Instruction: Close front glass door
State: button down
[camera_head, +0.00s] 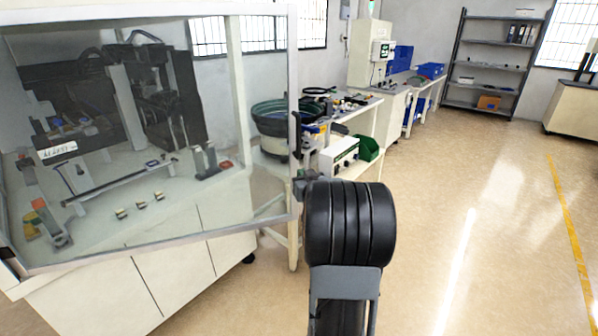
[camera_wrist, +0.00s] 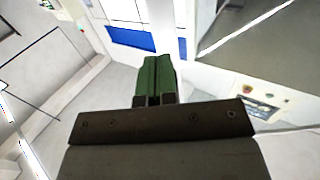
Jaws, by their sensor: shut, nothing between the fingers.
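The front glass door (camera_head: 228,232) is a clear pane in a pale metal frame, filling the left of the head view. It stands at an angle out from the white machine cabinet (camera_head: 160,275), so it looks partly open. My gripper (camera_head: 303,182) is at the door's right frame edge, near its lower corner; I cannot tell whether it touches. In the wrist view my gripper's green fingers (camera_wrist: 155,78) are together and empty. A pale upright bar shows just beyond them. My black wrist hides part of the gripper in the head view.
Machine parts stand behind the glass. A bowl feeder (camera_head: 270,118) and a bench with a green bin (camera_head: 368,148) stand behind the door's right edge. Grey shelves (camera_head: 492,62) are at the back. The floor (camera_head: 470,190) on the right is clear.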

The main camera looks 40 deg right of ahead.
aim_at(297, 167)
jog(key=shift+x, duration=1.75)
